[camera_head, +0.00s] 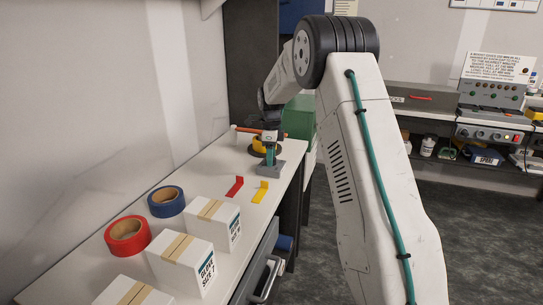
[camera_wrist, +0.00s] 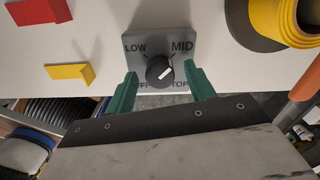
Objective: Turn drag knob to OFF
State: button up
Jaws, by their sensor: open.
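The drag knob (camera_wrist: 157,72) is a dark round knob on a grey plate (camera_wrist: 160,40) marked LOW, MID, TOP and, partly covered, OFF. Its white pointer mark points up and right, toward MID. My gripper (camera_wrist: 161,76) is open, with one green finger to the left of the knob and one to the right. I cannot tell whether either finger touches it. In the head view my gripper (camera_head: 270,152) is over the grey block (camera_head: 271,170) at the bench's far end; the knob itself is hidden there.
A yellow stepped cone (camera_wrist: 285,18) on a dark base stands right of the plate, near an orange bar (camera_wrist: 305,80). Red (camera_head: 235,187) and yellow (camera_head: 260,192) pieces lie nearer on the bench. White boxes (camera_head: 180,262) and tape rolls (camera_head: 128,237) stand at the near end.

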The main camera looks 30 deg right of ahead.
jog(key=shift+f, duration=0.1)
jog(key=c, duration=1)
